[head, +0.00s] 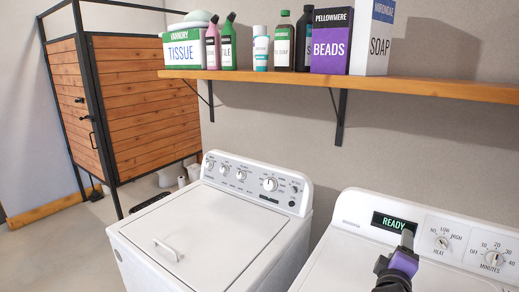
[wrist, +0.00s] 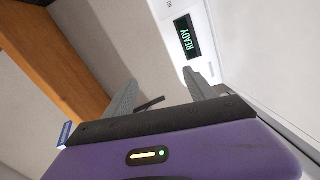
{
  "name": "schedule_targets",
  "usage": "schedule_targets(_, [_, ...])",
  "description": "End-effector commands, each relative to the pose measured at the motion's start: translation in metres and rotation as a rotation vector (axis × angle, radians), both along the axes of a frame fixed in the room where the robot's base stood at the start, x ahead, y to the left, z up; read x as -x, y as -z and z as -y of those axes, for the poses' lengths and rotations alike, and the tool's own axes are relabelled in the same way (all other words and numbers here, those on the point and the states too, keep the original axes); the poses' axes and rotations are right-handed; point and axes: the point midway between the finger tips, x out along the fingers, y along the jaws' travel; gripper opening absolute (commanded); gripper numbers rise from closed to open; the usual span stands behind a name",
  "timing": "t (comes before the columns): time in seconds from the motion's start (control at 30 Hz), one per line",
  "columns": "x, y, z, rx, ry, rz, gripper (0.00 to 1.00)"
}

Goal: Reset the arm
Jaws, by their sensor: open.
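My gripper (wrist: 160,95) shows in the wrist view with its two grey fingers apart and nothing between them. In the head view my gripper (head: 407,240) is at the lower right, a dark and purple shape in front of the right-hand machine. The wrist view is tilted. It shows the machine's display reading READY (wrist: 187,36) beyond the right finger, and the wall between the fingers.
A white washer (head: 205,240) stands left of a white dryer (head: 345,255). A wooden shelf (head: 420,88) above holds a tissue box (head: 184,50), several bottles, a beads box (head: 331,45) and a soap box (head: 375,40). A wooden stall (head: 140,100) stands left; concrete floor (head: 50,255) is open there.

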Motion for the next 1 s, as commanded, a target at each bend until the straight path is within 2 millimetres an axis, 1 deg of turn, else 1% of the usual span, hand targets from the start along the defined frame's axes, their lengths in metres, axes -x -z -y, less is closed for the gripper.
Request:
schedule_targets(0.03, [0.005, 0.007, -0.008, -0.035, -0.031, 0.031, 0.65])
schedule_targets(0.17, [0.020, 0.020, -0.029, -0.130, -0.111, 0.109, 0.65])
schedule_targets(0.27, [0.037, 0.035, -0.046, -0.216, -0.175, 0.165, 0.65])
schedule_targets(0.37, [0.065, 0.054, -0.067, -0.326, -0.246, 0.224, 0.65])
schedule_targets(0.47, [0.101, 0.073, -0.088, -0.454, -0.315, 0.280, 0.65])
schedule_targets(0.5, [0.116, 0.079, -0.096, -0.506, -0.340, 0.301, 0.65])
schedule_targets(0.57, [0.140, 0.088, -0.106, -0.583, -0.371, 0.328, 0.65])
schedule_targets(0.6, [0.156, 0.093, -0.113, -0.632, -0.389, 0.346, 0.65])
schedule_targets(0.67, [0.180, 0.100, -0.121, -0.706, -0.412, 0.369, 0.65])
schedule_targets(0.7, [0.197, 0.103, -0.126, -0.755, -0.425, 0.382, 0.65])
schedule_targets(0.77, [0.221, 0.108, -0.133, -0.824, -0.439, 0.401, 0.65])
schedule_targets(0.8, [0.237, 0.110, -0.137, -0.870, -0.446, 0.412, 0.65])
schedule_targets(0.87, [0.261, 0.113, -0.141, -0.936, -0.454, 0.427, 0.65])
schedule_targets(0.9, [0.277, 0.114, -0.144, -0.977, -0.456, 0.436, 0.65])
schedule_targets(0.97, [0.301, 0.116, -0.147, -1.037, -0.454, 0.447, 0.65])
schedule_targets(1.0, [0.316, 0.117, -0.149, -1.075, -0.451, 0.452, 0.65])
